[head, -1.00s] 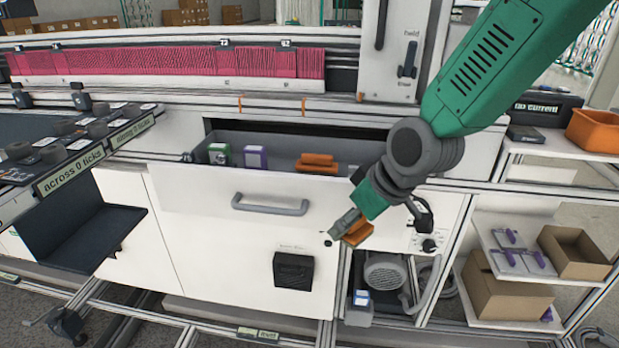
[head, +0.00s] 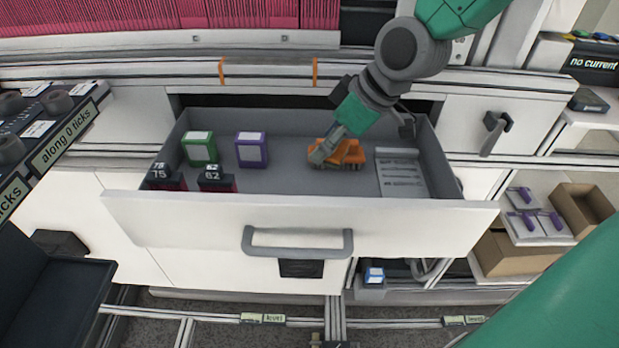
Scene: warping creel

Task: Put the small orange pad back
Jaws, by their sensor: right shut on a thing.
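The drawer (head: 290,212) is pulled out. Orange pads (head: 352,153) show inside it, right of its middle. My right gripper (head: 326,152) reaches down into the drawer from the upper right and is shut on the small orange pad. Its fingers overlap the left part of the orange group, so the held pad is partly hidden and hard to tell from the other orange pads. I cannot tell whether it touches them or rests on the drawer floor. My left gripper is not in view.
A green box (head: 199,148) and a purple box (head: 251,150) stand in the drawer's left half. Dark numbered blocks (head: 217,182) sit by its front left. A grey printed sheet (head: 402,174) lies right of the pads. The drawer's middle floor is clear.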

